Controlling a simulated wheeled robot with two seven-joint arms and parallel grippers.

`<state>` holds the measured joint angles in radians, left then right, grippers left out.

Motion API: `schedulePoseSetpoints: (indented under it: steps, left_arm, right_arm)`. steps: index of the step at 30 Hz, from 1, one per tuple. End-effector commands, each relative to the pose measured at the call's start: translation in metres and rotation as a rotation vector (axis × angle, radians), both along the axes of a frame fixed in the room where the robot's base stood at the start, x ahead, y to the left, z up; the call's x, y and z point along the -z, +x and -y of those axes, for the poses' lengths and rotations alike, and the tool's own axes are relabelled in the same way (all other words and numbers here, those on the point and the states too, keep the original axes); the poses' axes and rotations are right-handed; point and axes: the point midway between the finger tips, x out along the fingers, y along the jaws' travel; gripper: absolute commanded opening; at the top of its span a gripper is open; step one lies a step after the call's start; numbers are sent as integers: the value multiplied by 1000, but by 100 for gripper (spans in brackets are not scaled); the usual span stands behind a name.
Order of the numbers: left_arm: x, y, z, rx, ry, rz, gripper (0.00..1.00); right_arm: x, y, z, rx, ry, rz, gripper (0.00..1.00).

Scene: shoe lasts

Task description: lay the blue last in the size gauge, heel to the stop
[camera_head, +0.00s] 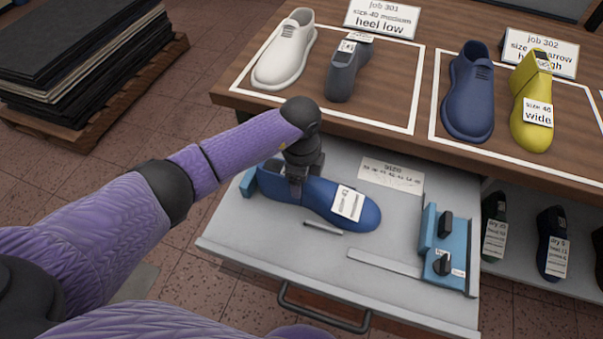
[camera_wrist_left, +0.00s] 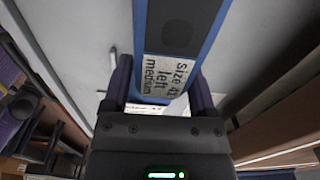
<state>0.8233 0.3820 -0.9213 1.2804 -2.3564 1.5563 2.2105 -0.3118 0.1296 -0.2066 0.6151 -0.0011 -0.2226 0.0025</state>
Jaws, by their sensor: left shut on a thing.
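The blue last (camera_head: 340,203) lies low over the grey drawer, toe to the right and heel to the left. A white label is on its forepart. My left gripper (camera_head: 296,180) comes down from above and is shut on its rear part. In the left wrist view the blue last (camera_wrist_left: 205,40) shows between the fingers (camera_wrist_left: 160,90), with a label reading size, left, medium. A small blue block (camera_head: 248,181), perhaps the gauge's heel stop, is just left of the heel; whether they touch is hidden. A printed size plate (camera_head: 392,176) lies behind the last. My right gripper is not in view.
A blue fixture with black knobs (camera_head: 445,250) stands at the drawer's right, beside a flat metal strip (camera_head: 385,262). A short bar (camera_head: 323,228) lies in front of the last.

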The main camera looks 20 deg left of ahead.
Motion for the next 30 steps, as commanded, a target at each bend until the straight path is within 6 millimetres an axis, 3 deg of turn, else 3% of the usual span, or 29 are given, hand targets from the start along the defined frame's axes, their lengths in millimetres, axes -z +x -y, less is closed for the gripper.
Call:
schedulePoseSetpoints:
  steps: [24, 25, 28, 30]
  left_arm:
    - [2, 0, 0, 0, -1, 1, 0]
    - [2, 0, 0, 0, -1, 1, 75]
    - [2, 0, 0, 0, -1, 1, 97]
    - [2, 0, 0, 0, -1, 1, 100]
  right_arm:
    - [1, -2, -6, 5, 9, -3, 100]
    - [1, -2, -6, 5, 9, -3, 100]
    - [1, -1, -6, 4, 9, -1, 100]
    - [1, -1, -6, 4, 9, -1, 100]
